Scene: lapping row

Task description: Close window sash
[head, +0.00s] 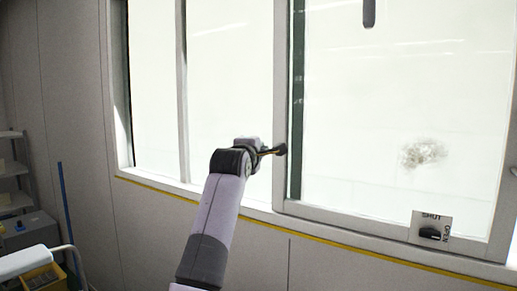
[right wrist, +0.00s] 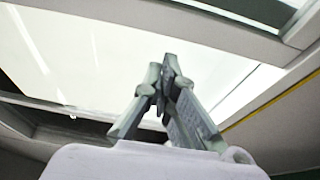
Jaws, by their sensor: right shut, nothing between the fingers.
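The window sash (head: 281,95) is a grey-framed pane filling the right part of the window in the head view. Its left upright stands near the middle of the view, with a dark green strip just right of it. My right gripper (head: 281,150) is shut and empty, its tip in front of that upright; whether it touches is unclear. In the right wrist view the fingers (right wrist: 166,68) are together before the bright window, with a grey frame bar (right wrist: 150,22) above. My left gripper is not in view.
A plate marked SHUT and OPEN with a black knob (head: 431,233) is at the sash's lower right. A mullion (head: 182,90) divides the left part. A yellow line runs below the sill. Shelves (head: 13,172), a blue pole (head: 71,215) and a yellow bin (head: 42,279) stand at left.

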